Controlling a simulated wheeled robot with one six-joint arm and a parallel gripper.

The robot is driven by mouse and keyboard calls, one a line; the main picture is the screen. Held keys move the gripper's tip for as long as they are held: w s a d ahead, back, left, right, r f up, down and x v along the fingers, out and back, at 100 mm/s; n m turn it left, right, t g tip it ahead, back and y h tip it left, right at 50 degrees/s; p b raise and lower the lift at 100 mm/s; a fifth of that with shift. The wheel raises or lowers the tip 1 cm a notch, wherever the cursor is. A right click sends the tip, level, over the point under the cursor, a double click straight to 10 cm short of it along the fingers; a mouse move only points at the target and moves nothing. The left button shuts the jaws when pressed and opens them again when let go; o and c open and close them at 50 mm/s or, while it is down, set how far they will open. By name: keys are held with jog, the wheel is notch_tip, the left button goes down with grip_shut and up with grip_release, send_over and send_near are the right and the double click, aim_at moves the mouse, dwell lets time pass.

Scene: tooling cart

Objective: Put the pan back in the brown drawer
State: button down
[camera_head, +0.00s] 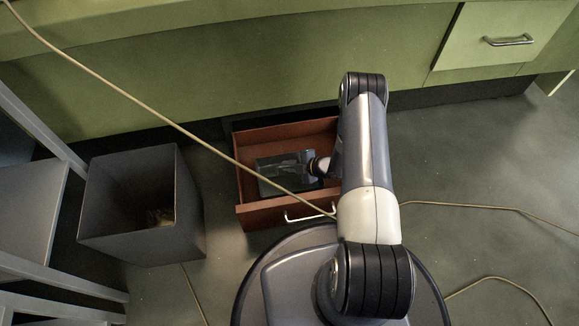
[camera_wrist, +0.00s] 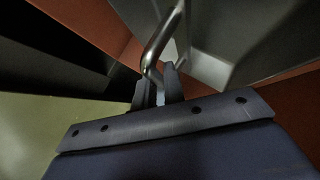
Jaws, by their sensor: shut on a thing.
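The brown drawer (camera_head: 250,217) stands pulled open under the green counter, with a pale metal handle on its front. The pan (camera_head: 272,178), dark grey and rectangular, is inside the drawer's outline. I cannot tell whether it rests on the drawer floor. My gripper (camera_head: 315,168) is at the pan's right side, partly hidden by my arm. In the wrist view my gripper (camera_wrist: 159,88) is shut on the pan's curved metal handle (camera_wrist: 158,42). The grey pan (camera_wrist: 215,68) and brown drawer walls (camera_wrist: 295,110) show beyond it.
A grey open bin (camera_head: 97,220) stands on the floor left of the drawer. A light cable (camera_head: 130,92) crosses the view in front of the drawer. The floor at the right is mostly clear, with thin cables.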

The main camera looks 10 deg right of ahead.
jog(key=shift+f, duration=0.1)
jog(key=c, duration=1.5)
grip_release()
jog(key=shift+d+r, duration=0.1)
jog(key=shift+r, duration=0.2)
jog(key=p+v, duration=0.3)
jog(key=v, duration=0.8)
jog(key=shift+s+d+p, duration=0.25)
jog(key=shift+s+p, duration=0.05)
jog(key=shift+p, duration=0.1)
jog(key=shift+r, duration=0.1)
